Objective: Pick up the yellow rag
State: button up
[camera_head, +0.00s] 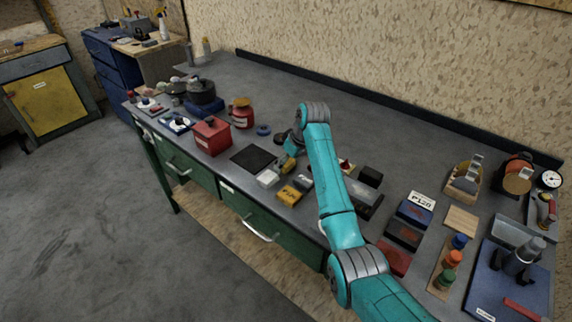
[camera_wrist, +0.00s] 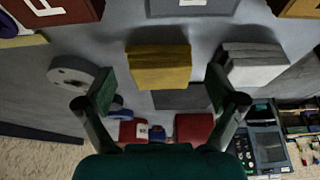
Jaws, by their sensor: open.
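The yellow rag (camera_wrist: 158,67) looks like a folded, layered block on the grey bench. In the wrist view it lies in the upper middle, ahead of the gap between my fingers. My gripper (camera_wrist: 160,89) is open and empty, one finger to each side of that gap. In the head view the rag (camera_head: 288,164) shows as a small yellow patch beside the dark mat, partly hidden by my gripper (camera_head: 290,148). I cannot tell the height of my fingertips above the rag.
A dark mat (camera_head: 253,158) and a red box (camera_head: 211,135) are nearby. A second yellow item (camera_head: 288,196) sits near the bench's front edge.

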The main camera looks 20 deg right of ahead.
jog(key=c, duration=1.2)
jog(key=shift+c, duration=0.2)
notch_tip(320, 180, up, 10)
